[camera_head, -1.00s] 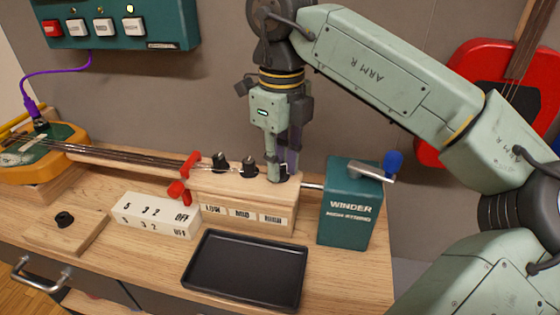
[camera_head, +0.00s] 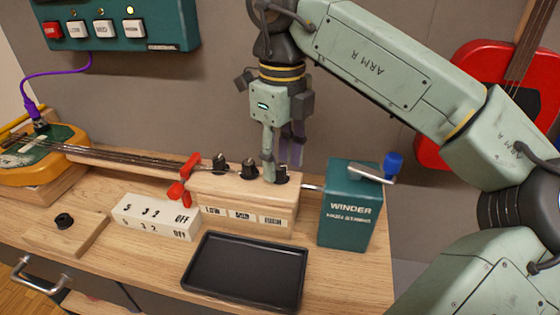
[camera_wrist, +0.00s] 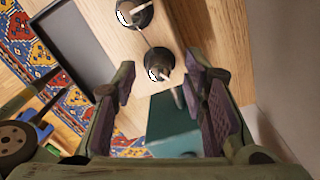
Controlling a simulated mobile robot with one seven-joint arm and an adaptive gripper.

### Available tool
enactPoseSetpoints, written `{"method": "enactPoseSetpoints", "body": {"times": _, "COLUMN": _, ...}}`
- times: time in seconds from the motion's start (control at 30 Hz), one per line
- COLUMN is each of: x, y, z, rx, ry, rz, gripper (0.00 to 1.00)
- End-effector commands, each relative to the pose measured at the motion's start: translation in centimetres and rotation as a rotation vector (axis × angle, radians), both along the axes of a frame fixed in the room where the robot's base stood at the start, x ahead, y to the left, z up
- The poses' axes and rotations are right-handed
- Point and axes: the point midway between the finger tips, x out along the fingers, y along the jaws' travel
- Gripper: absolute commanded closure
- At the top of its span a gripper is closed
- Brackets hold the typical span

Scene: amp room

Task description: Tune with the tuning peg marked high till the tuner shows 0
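The high tuning peg (camera_head: 281,174) is the black rightmost peg on the wooden headstock block (camera_head: 240,190), above the label plate at the right. My gripper (camera_head: 283,165) points down over it, with its fingers spread on either side. In the wrist view the high peg (camera_wrist: 160,66), with a white mark and pointer, shows between the open fingers (camera_wrist: 163,90), with a gap at each side. The middle peg (camera_head: 249,169) and low peg (camera_head: 220,163) stand to the left. The teal panel (camera_head: 120,22) at the upper left has a yellow lamp lit; no tuner reading is visible.
The teal winder box (camera_head: 348,205) with a blue-knobbed crank stands close right of the block. A black tray (camera_head: 245,270) and a white numbered block (camera_head: 155,217) lie in front. A red capo-like clamp (camera_head: 184,180) sits at the left. A red guitar (camera_head: 450,95) hangs behind.

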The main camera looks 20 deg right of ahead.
Motion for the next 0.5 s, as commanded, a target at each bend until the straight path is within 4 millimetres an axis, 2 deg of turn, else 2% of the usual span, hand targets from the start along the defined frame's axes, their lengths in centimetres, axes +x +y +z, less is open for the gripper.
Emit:
{"method": "enactPoseSetpoints", "body": {"times": 0.3, "x": 0.1, "y": -0.1, "z": 5.2, "rx": -0.003, "ry": -0.002, "rz": -0.001, "gripper": 0.60}}
{"method": "enactPoseSetpoints", "body": {"times": 0.5, "x": 0.1, "y": -0.1, "z": 6.4, "rx": 0.001, "ry": -0.001, "rz": 0.001, "gripper": 0.60}}
